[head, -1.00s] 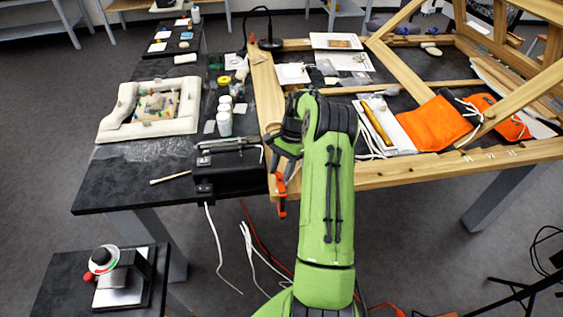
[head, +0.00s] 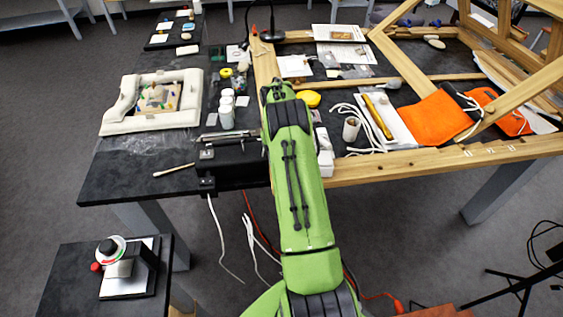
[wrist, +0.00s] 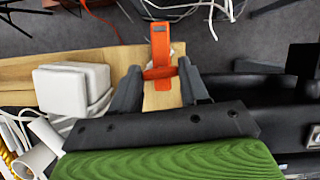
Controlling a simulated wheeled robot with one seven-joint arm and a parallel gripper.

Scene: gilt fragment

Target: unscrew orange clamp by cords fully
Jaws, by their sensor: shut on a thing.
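The orange clamp (wrist: 160,42) shows in the wrist view at the edge of the wooden frame (wrist: 92,57), with a crosswise orange part between my fingertips. My gripper (wrist: 160,80) is shut on this part, one dark finger on each side. In the head view my green arm reaches up to the near frame edge and hides both the clamp and the fingers. How far the clamp is screwed in cannot be told. White cords (head: 222,245) hang below the table edge beside my arm, and cords also show at the top of the wrist view (wrist: 195,7).
A black box (head: 238,163) sits at the table edge left of my arm. A white block (wrist: 75,88) stands close to my gripper.

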